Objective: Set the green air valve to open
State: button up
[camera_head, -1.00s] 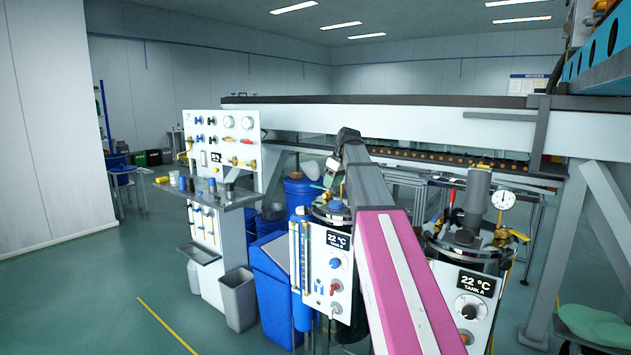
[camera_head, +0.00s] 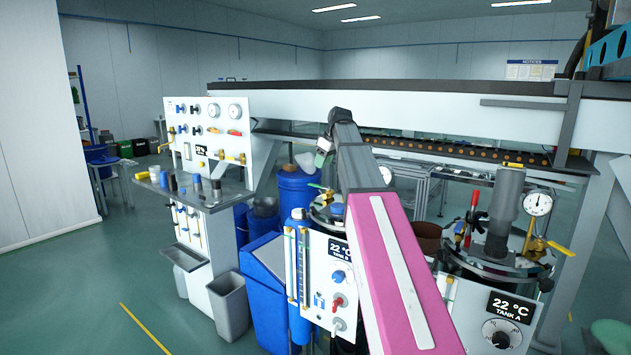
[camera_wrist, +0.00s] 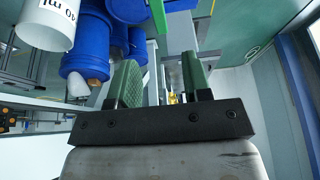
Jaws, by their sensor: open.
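A small green part (camera_head: 322,188) shows just above the lid of tank B, below my gripper; I cannot tell for sure whether it is the green air valve or how its handle is set. My gripper (camera_head: 322,156) is at the far end of my arm, above and beyond the tank B panel (camera_head: 327,285), small and partly hidden by the arm. In the wrist view my gripper (camera_wrist: 160,76) has two green-padded fingers spread apart with nothing between them. A small yellow part (camera_wrist: 172,98) shows far beyond the gap.
Tank A (camera_head: 515,305) with a gauge (camera_head: 538,203) stands at right. A white valve panel (camera_head: 205,135) and bench stand at left. Blue barrels (camera_head: 299,195) stand behind tank B; blue containers (camera_wrist: 85,50) fill the wrist view's upper left. The floor at front left is clear.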

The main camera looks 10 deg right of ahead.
aim_at(316, 185)
jog(key=x, duration=0.9)
jog(key=shift+f, duration=0.1)
